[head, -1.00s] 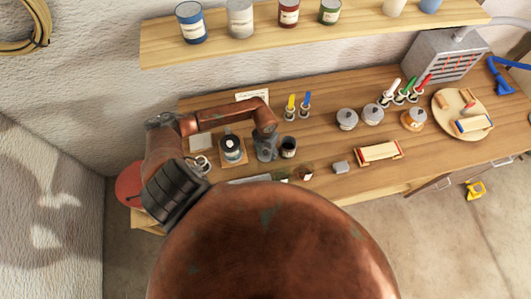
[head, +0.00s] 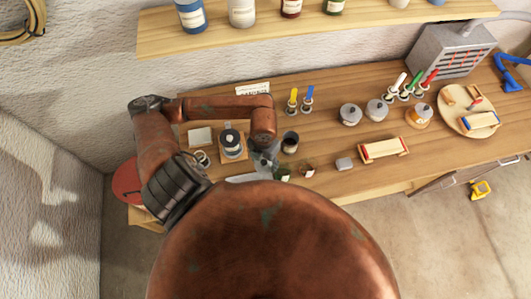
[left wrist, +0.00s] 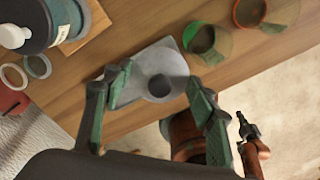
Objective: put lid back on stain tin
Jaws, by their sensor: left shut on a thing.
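My left gripper (head: 262,162) is over the bench, between the boarded tin and the small jars. In the left wrist view its green-padded fingers (left wrist: 158,92) stand apart, closed on a pale grey round lid (left wrist: 172,68) with a dark round middle. A grey flat sheet (left wrist: 128,88) lies behind the lid. A dark open tin (head: 290,138), which looks like the stain tin, stands just right of the gripper, apart from the lid. It is outside the left wrist view. A dark gripper on a copper arm, seemingly my right one (left wrist: 248,128), shows small; its finger state is unclear.
A labelled tin (head: 232,143) stands on a wooden board to the left. Small green-rimmed (head: 283,174) and red-brown (head: 307,170) jars stand near the front edge. Two brushes (head: 299,100) stand behind. Lidded grey pots (head: 349,115) are farther right.

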